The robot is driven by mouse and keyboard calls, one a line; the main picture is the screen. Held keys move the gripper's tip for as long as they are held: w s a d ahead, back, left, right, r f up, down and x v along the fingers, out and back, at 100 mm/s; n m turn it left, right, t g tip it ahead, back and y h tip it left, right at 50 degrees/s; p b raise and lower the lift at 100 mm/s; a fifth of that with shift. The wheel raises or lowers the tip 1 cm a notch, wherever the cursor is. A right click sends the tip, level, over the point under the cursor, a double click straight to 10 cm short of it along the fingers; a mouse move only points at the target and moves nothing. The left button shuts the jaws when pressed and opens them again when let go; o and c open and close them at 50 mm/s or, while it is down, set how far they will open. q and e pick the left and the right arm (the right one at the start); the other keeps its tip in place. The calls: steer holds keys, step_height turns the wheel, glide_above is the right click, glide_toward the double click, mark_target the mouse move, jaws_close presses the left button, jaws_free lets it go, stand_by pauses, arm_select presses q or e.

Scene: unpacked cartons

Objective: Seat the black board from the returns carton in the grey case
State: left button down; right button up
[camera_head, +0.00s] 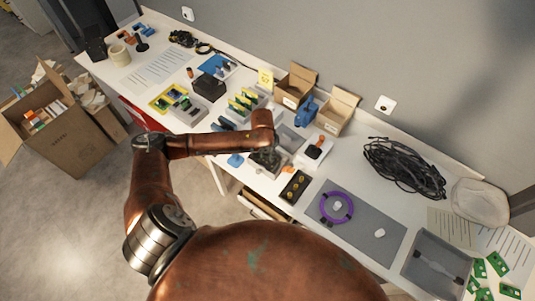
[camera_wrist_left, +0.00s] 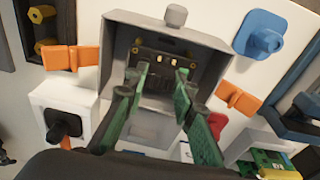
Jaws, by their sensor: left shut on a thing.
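The grey case (camera_wrist_left: 112,48) stands open below my left gripper in the left wrist view, with a round knob at its far edge. The black board (camera_wrist_left: 165,62), with small light and gold parts, is at the far end inside the case walls. My left gripper (camera_wrist_left: 160,79) has green fingers, shut on the black board, with their tips at its near edge. Whether the board lies flat on the case floor is hidden. In the head view my left gripper (camera_head: 266,160) is over the table, largely covering the case. My right gripper is not in view.
Orange clips (camera_wrist_left: 70,57) and a blue part (camera_wrist_left: 262,32) lie close beside the case. A black block with yellow knobs (camera_head: 295,187) and a purple ring (camera_head: 336,207) on a grey mat are to the right. A large open carton (camera_head: 65,135) stands on the floor left.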

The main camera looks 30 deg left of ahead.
arm_select(q)
steer(key=shift+f, duration=1)
steer(key=shift+f, duration=0.1)
steer(key=c, duration=1.5)
jaws_free()
steer(key=shift+c, duration=0.2)
step_height(320, 180, up, 12)
steer(key=s, duration=0.1)
steer(key=shift+s, duration=0.2)
steer(key=shift+a, duration=0.1)
